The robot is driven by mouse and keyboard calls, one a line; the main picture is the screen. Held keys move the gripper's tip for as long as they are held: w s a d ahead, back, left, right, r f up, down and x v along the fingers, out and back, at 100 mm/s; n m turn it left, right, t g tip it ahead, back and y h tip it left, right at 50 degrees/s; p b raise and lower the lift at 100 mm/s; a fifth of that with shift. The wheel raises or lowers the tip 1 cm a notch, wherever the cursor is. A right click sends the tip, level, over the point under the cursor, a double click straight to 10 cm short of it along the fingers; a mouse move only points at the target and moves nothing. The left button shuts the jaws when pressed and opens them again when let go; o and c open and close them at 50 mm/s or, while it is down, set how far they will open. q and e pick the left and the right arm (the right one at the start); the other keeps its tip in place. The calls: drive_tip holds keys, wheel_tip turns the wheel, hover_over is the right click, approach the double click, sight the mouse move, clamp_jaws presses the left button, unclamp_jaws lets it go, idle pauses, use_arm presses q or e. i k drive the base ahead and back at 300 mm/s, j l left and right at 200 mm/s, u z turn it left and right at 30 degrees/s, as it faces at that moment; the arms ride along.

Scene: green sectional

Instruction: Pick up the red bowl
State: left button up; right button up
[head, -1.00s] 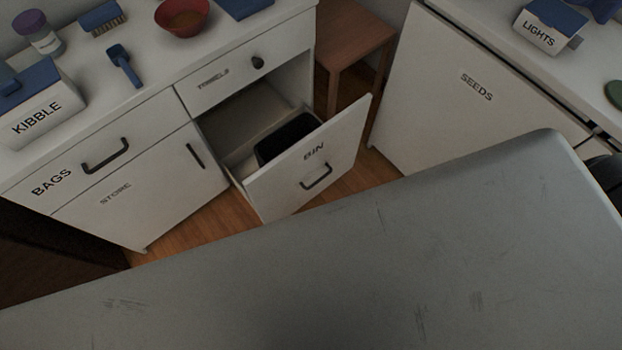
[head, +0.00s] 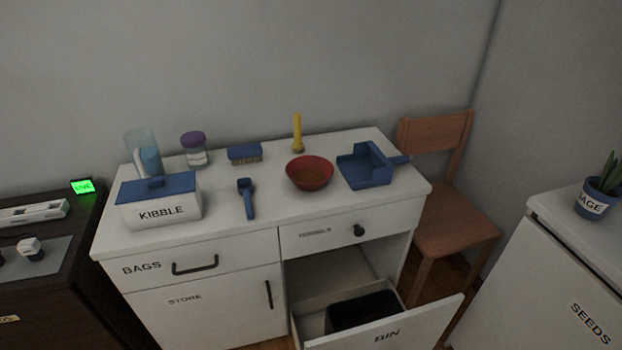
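The red bowl (head: 310,173) stands upright on the white counter (head: 272,206), right of the middle. Neither of my grippers shows in the head view.
A KIBBLE box (head: 160,212), a blue scoop (head: 247,198), a brush (head: 244,153), a jar (head: 194,150) and a pitcher (head: 142,152) share the counter. The BIN drawer (head: 388,333) below stands pulled open. A wooden chair (head: 446,205) is at the right.

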sight(309, 173)
drive_tip(key=i+j+z, duration=0.15)
drive_tip(key=j+z, duration=0.25)
drive_tip(key=i+j+z, duration=0.15)
drive_tip(key=z, duration=0.3)
drive_tip(key=i+l+u, duration=0.1)
drive_tip(key=l+u, duration=0.25)
drive_tip(key=l, duration=0.25)
drive_tip(key=l+u, duration=0.3)
drive_tip(key=l, duration=0.3)
drive_tip(key=i, duration=0.05)
